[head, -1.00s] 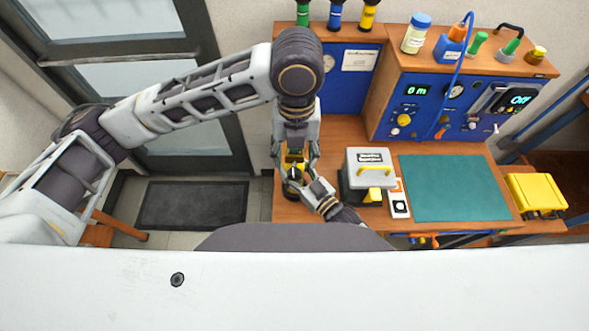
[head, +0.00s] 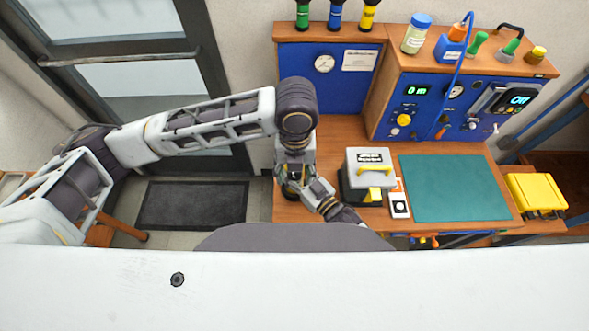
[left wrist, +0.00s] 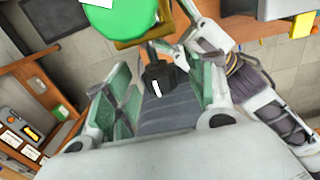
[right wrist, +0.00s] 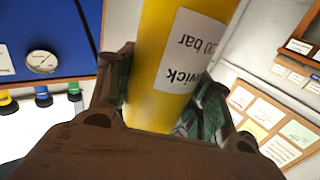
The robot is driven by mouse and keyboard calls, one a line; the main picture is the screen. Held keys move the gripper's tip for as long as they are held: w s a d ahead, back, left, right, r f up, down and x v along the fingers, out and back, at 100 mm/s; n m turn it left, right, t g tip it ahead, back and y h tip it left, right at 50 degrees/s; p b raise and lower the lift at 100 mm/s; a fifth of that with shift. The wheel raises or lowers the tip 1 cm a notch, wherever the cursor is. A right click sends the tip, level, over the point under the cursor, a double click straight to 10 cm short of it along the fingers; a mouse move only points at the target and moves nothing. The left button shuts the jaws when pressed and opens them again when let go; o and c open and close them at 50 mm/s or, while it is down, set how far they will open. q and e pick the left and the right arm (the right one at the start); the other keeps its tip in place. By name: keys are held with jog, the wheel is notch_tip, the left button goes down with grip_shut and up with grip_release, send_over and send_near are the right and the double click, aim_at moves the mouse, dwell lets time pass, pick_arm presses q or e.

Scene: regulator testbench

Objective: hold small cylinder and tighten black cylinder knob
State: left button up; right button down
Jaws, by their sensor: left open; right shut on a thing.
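The small cylinder (right wrist: 160,70) is yellow with a white printed label in the right wrist view. My right gripper (right wrist: 163,118) is shut around it, one finger on each side. In the left wrist view a black knob (left wrist: 158,76) with a white mark sits below a brass-coloured collar and a round green part. My left gripper (left wrist: 163,105) is open, its green-padded fingers spread around the knob with gaps. In the head view my left gripper (head: 293,183) points down right beside my right gripper (head: 318,192); they mostly hide the cylinder and knob.
A grey case with a yellow handle (head: 371,170) stands just right of the grippers. A green mat (head: 452,187) lies clear beyond it. Behind stand a blue panel with a gauge (head: 324,63) and a blue instrument console (head: 430,115). A yellow box (head: 537,192) is far right.

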pick_arm(q)
jog(key=shift+c, duration=0.3)
jog(key=c, duration=1)
jog(key=shift+s+d+y, duration=0.1)
jog(key=shift+d+y, duration=0.05)
jog(key=shift+y, duration=0.65)
jog(key=shift+d+f+y, duration=0.1)
jog(key=shift+d+y, duration=0.1)
jog(key=shift+y, duration=0.95)
jog(key=shift+d+f+y, duration=0.1)
jog(key=shift+d+y, duration=0.05)
jog(key=shift+y, duration=1)
jog(key=shift+s+d+f+y, duration=0.1)
jog(key=shift+y, duration=1.05)
jog(key=shift+s+d+f+y, duration=0.1)
jog(key=shift+y, duration=1.05)
jog(key=shift+w+y, duration=0.1)
jog(key=shift+y, duration=0.5)
